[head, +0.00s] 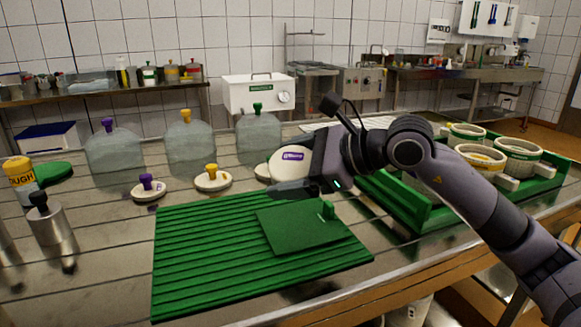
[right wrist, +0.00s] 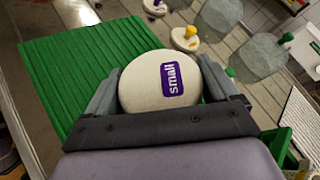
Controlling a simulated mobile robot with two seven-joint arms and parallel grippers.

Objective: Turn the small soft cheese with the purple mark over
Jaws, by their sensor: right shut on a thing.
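The small soft cheese (head: 291,167) is a white round with a purple mark. My right gripper (head: 284,176) is shut on it and holds it up behind the far edge of the green ridged mat (head: 190,260). In the right wrist view the cheese (right wrist: 140,85) sits between the two grey fingers, its face with the purple "small" label turned to the camera. The far face of the cheese is hidden. A flat green board with a small upright handle (head: 295,232) lies on the mat. My left gripper is not in view.
White lids with purple (head: 149,188) and yellow (head: 212,179) knobs stand behind the mat, before clear covers (head: 190,148). A green crate (head: 400,205) with several white moulds (head: 516,155) stands right, under my arm. Bottles (head: 50,225) stand left. The mat's left part is clear.

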